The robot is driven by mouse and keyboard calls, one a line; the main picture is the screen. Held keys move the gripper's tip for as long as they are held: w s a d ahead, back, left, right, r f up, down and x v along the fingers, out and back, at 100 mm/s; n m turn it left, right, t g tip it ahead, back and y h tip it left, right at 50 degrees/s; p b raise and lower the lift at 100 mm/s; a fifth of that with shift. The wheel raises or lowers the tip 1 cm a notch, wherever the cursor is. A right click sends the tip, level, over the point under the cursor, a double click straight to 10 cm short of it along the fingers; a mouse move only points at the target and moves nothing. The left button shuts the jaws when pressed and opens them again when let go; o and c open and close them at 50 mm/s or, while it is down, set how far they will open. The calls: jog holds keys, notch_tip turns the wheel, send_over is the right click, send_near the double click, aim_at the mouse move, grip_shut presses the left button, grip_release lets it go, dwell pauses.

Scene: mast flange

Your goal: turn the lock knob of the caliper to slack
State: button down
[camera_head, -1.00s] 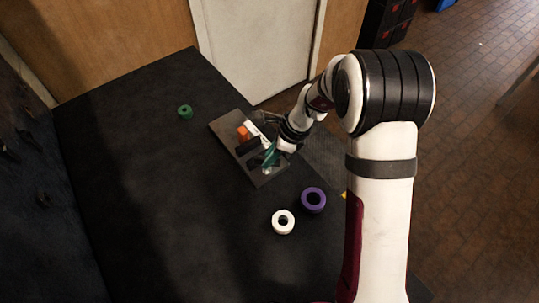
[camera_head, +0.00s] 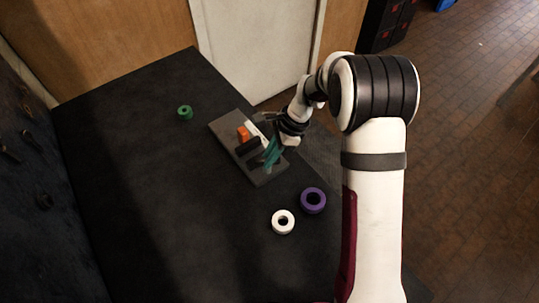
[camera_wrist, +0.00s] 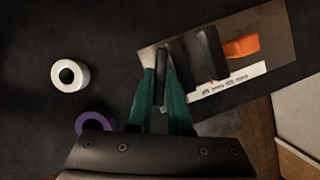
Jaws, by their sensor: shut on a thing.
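The caliper (camera_wrist: 228,82) shows in the wrist view as a white bar with dark markings, lying along dark blocks on a grey board (camera_wrist: 270,30). My gripper (camera_wrist: 161,74) has teal fingers, shut on a narrow dark upright piece (camera_wrist: 161,68) at the left end of the caliper, seemingly the lock knob. The fingers hide part of it, and its angle is unclear. The head view shows my gripper (camera_head: 270,153) over the board's near right end.
A white ring (camera_head: 283,222) and a purple ring (camera_head: 313,200) lie in front of the board. A green ring (camera_head: 185,112) lies at the back left. The dark table (camera_head: 150,210) is clear to the left. A white door panel (camera_head: 255,50) stands behind the table.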

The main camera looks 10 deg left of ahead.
jog(key=n+g, duration=0.1)
jog(key=n, duration=0.2)
jog(key=shift+w+n+h, duration=0.1)
jog(key=shift+n+h, duration=0.3)
jog(key=n+g, duration=0.1)
jog(key=n, duration=0.2)
jog(key=shift+a+n+h, duration=0.15)
jog(key=shift+n+h, duration=0.15)
jog(key=shift+h, duration=0.1)
jog(key=n+h, duration=0.1)
jog(key=n, duration=0.2)
jog(key=n+g+h, duration=0.1)
jog(key=n, duration=0.2)
jog(key=shift+a+n+h, duration=0.15)
jog(key=shift+n+h, duration=0.15)
jog(key=c, duration=0.8)
grip_release()
jog(key=shift+w, duration=0.1)
jog(key=shift+c, duration=0.2)
